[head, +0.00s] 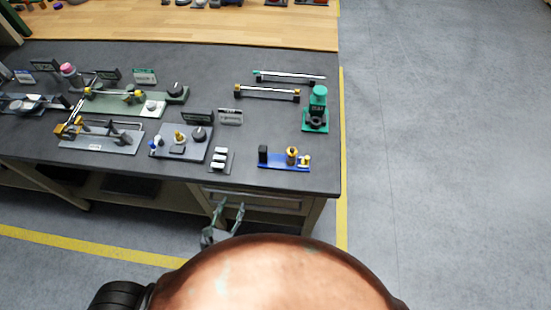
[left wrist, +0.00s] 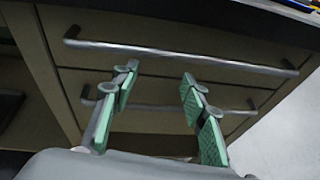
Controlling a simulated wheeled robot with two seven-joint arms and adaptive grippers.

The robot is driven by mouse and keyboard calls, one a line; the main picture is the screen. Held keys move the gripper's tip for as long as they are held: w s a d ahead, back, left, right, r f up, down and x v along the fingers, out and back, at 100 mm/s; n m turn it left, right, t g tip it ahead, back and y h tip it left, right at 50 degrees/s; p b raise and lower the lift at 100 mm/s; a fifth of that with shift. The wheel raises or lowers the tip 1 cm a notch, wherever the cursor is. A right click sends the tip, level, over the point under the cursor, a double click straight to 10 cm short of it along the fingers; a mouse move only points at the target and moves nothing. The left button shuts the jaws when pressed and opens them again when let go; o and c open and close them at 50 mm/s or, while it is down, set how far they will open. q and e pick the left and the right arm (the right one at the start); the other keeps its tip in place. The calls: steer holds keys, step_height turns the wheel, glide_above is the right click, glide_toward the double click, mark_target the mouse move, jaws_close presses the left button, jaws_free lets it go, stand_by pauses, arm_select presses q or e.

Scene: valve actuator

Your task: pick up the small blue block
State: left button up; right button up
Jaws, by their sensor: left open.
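A small blue piece (head: 153,147) shows at the left edge of a dark grey valve panel on the bench; it is too small to tell whether it is a loose block. A larger blue base (head: 284,161) carrying a black block and brass parts sits near the bench's front right corner. My left gripper (head: 229,206) is open and empty, low in front of the bench's drawers and apart from both blue things. In the left wrist view, its green-padded fingers (left wrist: 160,76) stand apart before the drawer handles. My right gripper is not in view.
The dark bench top (head: 250,135) holds several valve fixtures. A green device (head: 316,112) stands at the right, behind the blue base. A drawer handle (left wrist: 180,57) crosses just beyond my left fingers. Open floor lies to the right.

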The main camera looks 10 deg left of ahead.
arm_select(q)
steer(key=d+r, duration=0.1)
steer(key=r, duration=0.1)
steer(key=d+r+m+t, duration=0.1)
steer(key=r, duration=0.2)
steer(key=d+r+m, duration=0.1)
steer(key=r, duration=0.2)
steer(key=shift+d+r+t, duration=0.2)
steer(key=shift+r+t, duration=0.05)
steer(key=shift+t, duration=0.15)
steer(key=n+t+y, duration=0.2)
steer(key=n, duration=0.2)
glide_toward(263, 157)
steer(key=w, duration=1.1)
steer(key=shift+w+a, duration=0.15)
steer(key=shift+w, duration=0.15)
steer(key=shift+c, duration=0.3)
jaws_close()
steer(key=shift+r, duration=0.1)
